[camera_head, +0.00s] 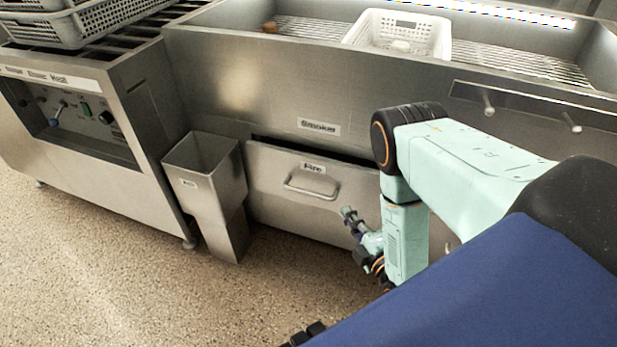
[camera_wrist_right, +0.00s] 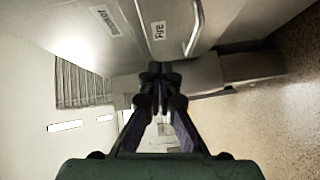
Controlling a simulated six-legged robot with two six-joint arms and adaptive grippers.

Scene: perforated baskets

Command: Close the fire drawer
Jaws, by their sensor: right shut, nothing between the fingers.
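The fire drawer (camera_head: 270,187) is a steel front with a "Fire" label and a bar handle (camera_head: 311,187), low in the smoker unit. A dark gap along its top edge shows it partly pulled out. My right gripper (camera_head: 347,212) is shut and empty, just right of and below the handle in the head view. I cannot tell if it touches the drawer front. In the right wrist view, the shut fingertips (camera_wrist_right: 161,72) are below the "Fire" label, with the handle (camera_wrist_right: 196,28) up and right. My right arm hides the drawer's right part. My left gripper is not in view.
A steel bin (camera_head: 207,185) stands close left of the drawer. The smoker's upper body (camera_head: 250,85) rises above it, with a white perforated basket (camera_head: 400,33) on top. A control cabinet (camera_head: 75,130) carries grey baskets (camera_head: 75,22) at left. Speckled floor (camera_head: 120,260) is free in front.

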